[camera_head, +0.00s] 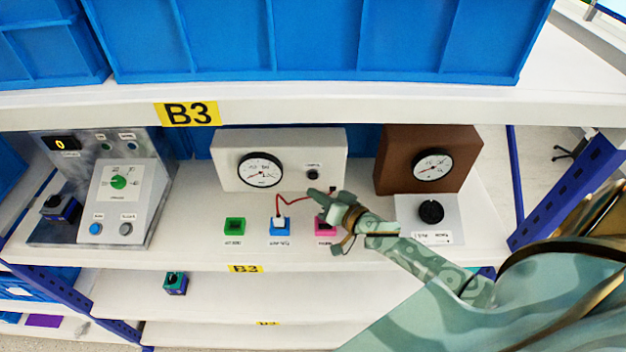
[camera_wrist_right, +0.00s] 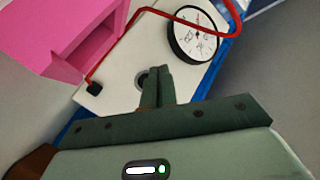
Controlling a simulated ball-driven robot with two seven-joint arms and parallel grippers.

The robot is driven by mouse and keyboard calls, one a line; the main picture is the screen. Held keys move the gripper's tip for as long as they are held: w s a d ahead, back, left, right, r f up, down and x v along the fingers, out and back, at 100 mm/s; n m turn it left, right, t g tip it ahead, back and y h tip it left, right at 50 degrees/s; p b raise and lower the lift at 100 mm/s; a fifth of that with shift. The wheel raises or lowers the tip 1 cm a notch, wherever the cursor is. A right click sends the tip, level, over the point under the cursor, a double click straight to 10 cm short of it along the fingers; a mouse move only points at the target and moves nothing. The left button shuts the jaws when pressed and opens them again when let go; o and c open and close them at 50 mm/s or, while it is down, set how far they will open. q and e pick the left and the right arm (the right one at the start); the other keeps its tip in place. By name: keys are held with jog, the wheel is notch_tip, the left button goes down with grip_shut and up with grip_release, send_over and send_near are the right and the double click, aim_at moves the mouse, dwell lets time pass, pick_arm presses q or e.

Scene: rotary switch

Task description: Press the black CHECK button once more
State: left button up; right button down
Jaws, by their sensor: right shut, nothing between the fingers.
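The black button (camera_head: 312,174) is on the front of the white gauge box (camera_head: 230,180), right of its round dial. A small label sits above it, too small to read. My right gripper (camera_head: 314,194) is shut and empty, its tips just below the button in the head view. In the right wrist view the shut fingers (camera_wrist_right: 155,75) point at the white box face (camera_wrist_right: 120,65). A dark round part (camera_wrist_right: 143,79), likely the button, is partly hidden behind the fingertips. I cannot tell whether they touch. My left gripper is not in view.
A red cable (camera_head: 292,200) runs from the blue socket block (camera_head: 280,229) to the gauge box. A pink block (camera_head: 324,229) is beside my right gripper, a green block (camera_head: 234,226) further left. A brown gauge box (camera_head: 390,160) and black knob (camera_head: 431,211) stand right.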

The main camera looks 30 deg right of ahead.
aim_at(313, 176)
jog(key=shift+w+d, duration=0.3)
jog(key=shift+w, duration=0.2)
jog(key=shift+w+d, duration=0.3)
jog(key=shift+w, duration=0.2)
jog(key=shift+w+d+r, duration=0.1)
dwell(1.3)
jog(key=shift+w+d, duration=0.15)
jog(key=shift+w, duration=0.1)
jog(key=shift+w+d, duration=0.2)
jog(key=shift+w, duration=0.15)
dwell(0.9)
jog(key=shift+s, duration=0.1)
jog(key=shift+s+a+p, duration=0.35)
jog(key=shift+s+p, duration=0.1)
jog(key=shift+p, duration=0.15)
jog(key=shift+s+a, duration=0.1)
jog(key=shift+s, duration=0.1)
